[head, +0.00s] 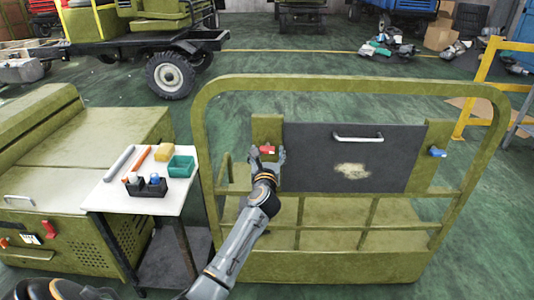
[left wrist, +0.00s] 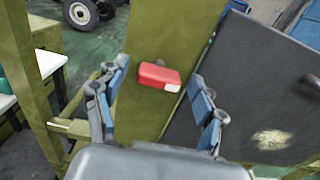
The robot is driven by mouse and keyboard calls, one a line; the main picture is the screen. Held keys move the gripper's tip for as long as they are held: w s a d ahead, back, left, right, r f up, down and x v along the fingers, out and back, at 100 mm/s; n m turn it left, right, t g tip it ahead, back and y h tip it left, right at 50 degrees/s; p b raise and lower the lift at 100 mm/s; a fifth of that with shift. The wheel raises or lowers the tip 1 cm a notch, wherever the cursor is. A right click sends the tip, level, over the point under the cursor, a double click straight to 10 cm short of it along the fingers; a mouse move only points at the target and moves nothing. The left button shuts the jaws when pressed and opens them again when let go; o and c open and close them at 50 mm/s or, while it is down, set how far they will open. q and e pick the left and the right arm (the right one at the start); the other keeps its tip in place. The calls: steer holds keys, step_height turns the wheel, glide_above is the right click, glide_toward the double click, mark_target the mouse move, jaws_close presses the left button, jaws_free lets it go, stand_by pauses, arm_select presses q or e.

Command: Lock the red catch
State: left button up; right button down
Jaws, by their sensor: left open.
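The red catch (head: 268,150) sits on an olive post at the left edge of a dark grey panel (head: 305,150). In the left wrist view the red catch (left wrist: 158,76) is a red block with a pale end at its right, mounted on the olive plate. My left gripper (head: 267,158) is open just in front of it. In the left wrist view its blue-padded fingers (left wrist: 160,95) stand apart on either side of the catch, with no visible contact. A blue catch (head: 438,152) is on the panel's right side. My right gripper is not in view.
An olive tube frame (head: 355,83) surrounds the panel, which has a white handle (head: 358,138). A small white-topped table (head: 110,197) at left holds a green bin (head: 181,166), a yellow block and tools. Green floor is open behind the frame.

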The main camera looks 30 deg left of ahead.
arm_select(q)
steer(key=shift+c, duration=0.2)
steer(key=c, duration=1.1)
